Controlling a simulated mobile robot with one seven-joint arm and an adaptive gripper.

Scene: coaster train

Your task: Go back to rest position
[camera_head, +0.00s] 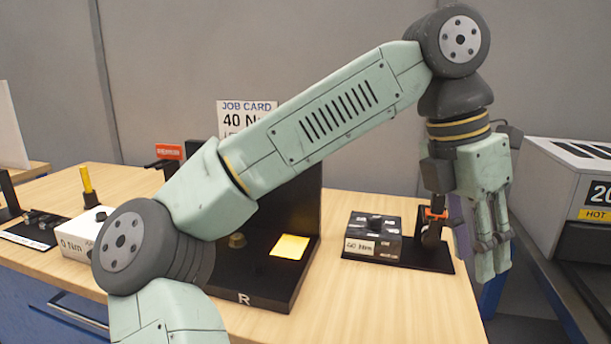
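My gripper (490,262) hangs pointing down at the right end of my pale green arm. It is over or beside the table's right edge, in front of a black stand. Its fingers are seen side by side, close together, and I cannot tell whether they are open or shut. No object is clearly visible between them. An orange and dark part (433,226) shows just left of the fingers; I cannot tell whether it touches them.
A grey machine marked HOT (570,190) stands right. My arm hides the middle.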

